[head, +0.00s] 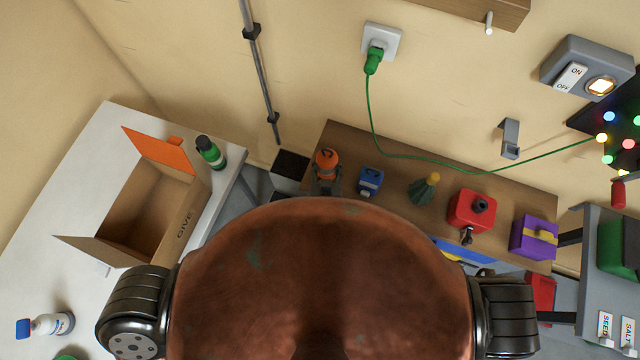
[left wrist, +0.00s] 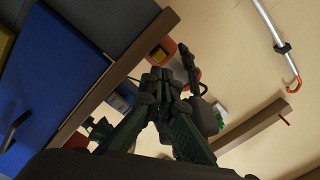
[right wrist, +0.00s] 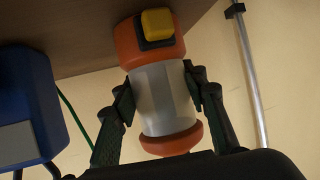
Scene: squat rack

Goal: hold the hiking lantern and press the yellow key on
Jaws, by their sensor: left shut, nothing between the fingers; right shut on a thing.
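The hiking lantern (right wrist: 166,98) has orange ends and a grey, unlit-looking body. Its yellow key (right wrist: 157,22) sits in a black surround on the orange end in the right wrist view. My right gripper (right wrist: 156,84) is shut on the lantern, with one finger on each side of the grey body. In the head view the lantern's orange top (head: 327,162) shows at the left end of the brown shelf; its lower part is hidden. My left gripper (left wrist: 160,82) is shut and empty in the left wrist view, with orange parts close beyond its fingertips.
A blue object (head: 370,182), a dark green item with a yellow top (head: 424,188), a red box (head: 471,210) and a purple box (head: 534,237) line the shelf (head: 400,152). A green cord (head: 400,152) runs above it. An open carton (head: 150,205) is on the left table.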

